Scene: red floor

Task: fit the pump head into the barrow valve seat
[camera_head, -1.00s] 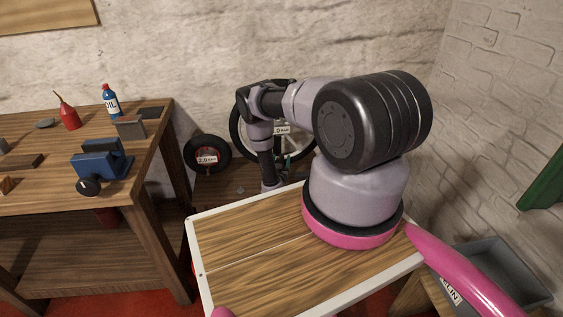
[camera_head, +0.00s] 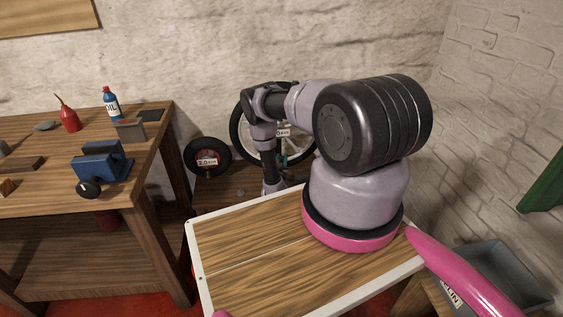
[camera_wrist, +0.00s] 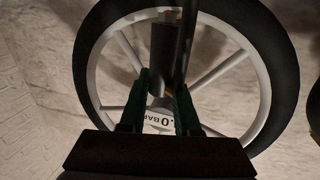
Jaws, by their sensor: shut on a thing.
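My gripper (camera_wrist: 160,100) is shut on a dark cylindrical piece (camera_wrist: 163,55), which looks like the pump head; a dark rod or hose runs beside it. In the head view my gripper (camera_head: 284,162) is small and partly hidden behind my arm, low in front of the large spoked wheel (camera_head: 238,138). That wheel fills much of the wrist view (camera_wrist: 262,75), with a white BAR label (camera_wrist: 160,121) between my fingers. A smaller black wheel with a red hub (camera_head: 207,158), labelled 2.0 BAR, stands to its left, probably the barrow wheel. I cannot make out its valve seat.
The wheels stand at a low wooden surface (camera_head: 215,196) against the wall. A workbench (camera_head: 60,190) at the left holds a blue vise (camera_head: 100,162), a red oil can (camera_head: 69,118) and an oil bottle (camera_head: 111,101). A grey bin (camera_head: 500,268) is at the lower right.

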